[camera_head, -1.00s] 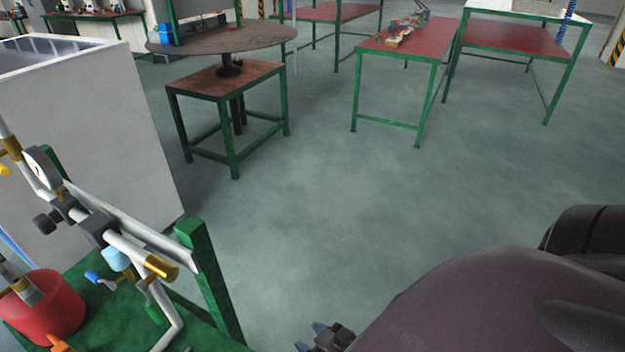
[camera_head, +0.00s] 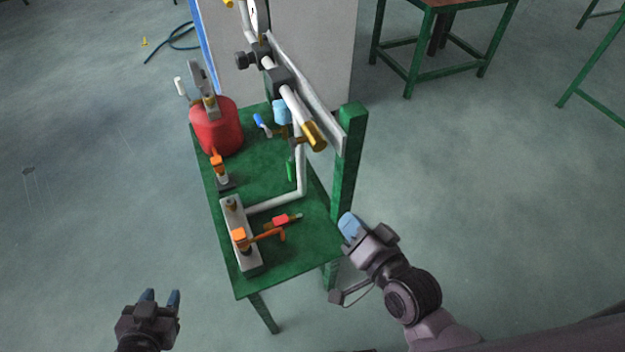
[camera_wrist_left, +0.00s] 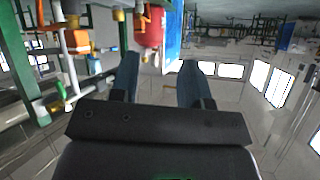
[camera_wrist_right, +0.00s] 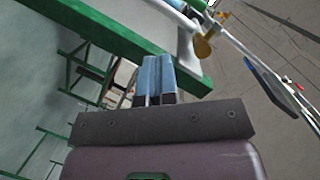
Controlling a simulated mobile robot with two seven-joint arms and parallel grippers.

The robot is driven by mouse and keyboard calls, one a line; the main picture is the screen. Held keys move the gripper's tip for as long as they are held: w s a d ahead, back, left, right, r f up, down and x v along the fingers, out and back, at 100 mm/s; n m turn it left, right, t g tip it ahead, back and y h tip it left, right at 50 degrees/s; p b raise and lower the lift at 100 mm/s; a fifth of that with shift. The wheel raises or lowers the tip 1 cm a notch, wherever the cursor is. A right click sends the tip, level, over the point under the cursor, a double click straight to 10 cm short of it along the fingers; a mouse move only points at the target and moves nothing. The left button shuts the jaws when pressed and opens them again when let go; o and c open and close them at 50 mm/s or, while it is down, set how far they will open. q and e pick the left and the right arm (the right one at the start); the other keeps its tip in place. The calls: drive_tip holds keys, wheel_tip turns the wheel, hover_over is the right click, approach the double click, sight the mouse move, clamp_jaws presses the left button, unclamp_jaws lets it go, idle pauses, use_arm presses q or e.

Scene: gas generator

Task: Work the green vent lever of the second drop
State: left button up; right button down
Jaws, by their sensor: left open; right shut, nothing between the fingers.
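The vent lever that I take to be the green one (camera_head: 291,168) hangs below a brass fitting on the white pipe, above the green bench (camera_head: 252,185) in the head view. I cannot tell from the frames which drop is the second. My right gripper (camera_head: 349,224) is shut and empty, just right of the bench's near right post, apart from the lever. In the right wrist view its closed fingers (camera_wrist_right: 157,62) point at a green beam. My left gripper (camera_head: 160,297) is open and empty, left of the bench's front edge; its parted fingers show in the left wrist view (camera_wrist_left: 158,68).
A green post (camera_head: 349,150) stands between my right gripper and the lever. A red canister (camera_head: 215,128), a blue-handled valve (camera_head: 262,124), a brass-ended pipe (camera_head: 313,135) and orange-handled valves (camera_head: 239,237) crowd the bench.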

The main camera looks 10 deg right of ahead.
wheel_tip(320, 180, up, 2)
drive_tip(key=s+a+m+y, duration=0.1)
drive_tip(key=a+m+y, duration=0.1)
drive_tip(key=m, duration=0.2)
use_arm(q)
drive_tip(key=shift+n+g, duration=0.4)
drive_tip(key=shift+g, duration=0.1)
drive_tip(key=f, duration=0.1)
drive_tip(key=s+f, duration=0.1)
drive_tip(key=f, duration=0.1)
drive_tip(key=s+d+f+b, duration=0.1)
drive_tip(key=shift+f, duration=0.3)
use_arm(e)
drive_tip(key=m, duration=0.3)
approach(295, 172)
drive_tip(key=x, duration=0.7)
drive_tip(key=shift+w+a+r, duration=0.1)
drive_tip(key=shift+w+a, duration=0.1)
drive_tip(key=shift+a, duration=0.05)
drive_tip(key=shift+w+a+f+t+b, duration=0.2)
drive_tip(key=shift+w+f+t+b, duration=0.15)
drive_tip(key=shift+b, duration=0.1)
drive_tip(key=shift+w+r, duration=0.1)
drive_tip(key=shift+w, duration=0.15)
use_arm(q)
drive_tip(key=shift+d+r+p, duration=0.15)
drive_tip(key=shift+r+p, duration=0.1)
drive_tip(key=shift+p, duration=0.1)
use_arm(e)
drive_tip(key=shift+r, duration=0.15)
